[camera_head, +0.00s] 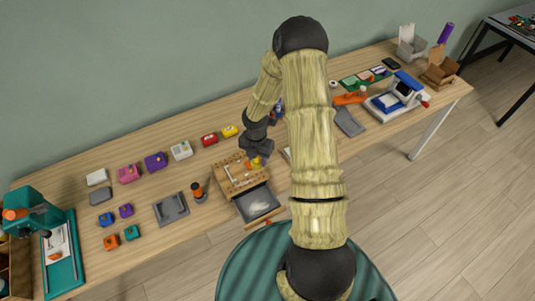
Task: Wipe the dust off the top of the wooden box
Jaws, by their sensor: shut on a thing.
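A light wooden box (228,187) with a notched edge stands near the middle of the long table. Pale marks show on its top, but whether they are dust is too small to tell. My gripper (257,155) is over the right part of the box top, pointing down. It is shut on a small yellow thing (256,162), which is low over the box or touching it; I cannot tell which. My arm hides part of the area to the right of the box.
A dark grey tray (244,213) with a whitish patch lies in front of the box. An orange-and-dark tool (198,192) and a grey holder (171,209) stand to its left. Several coloured blocks are behind and left. A blue-and-white machine (397,94) stands at the right.

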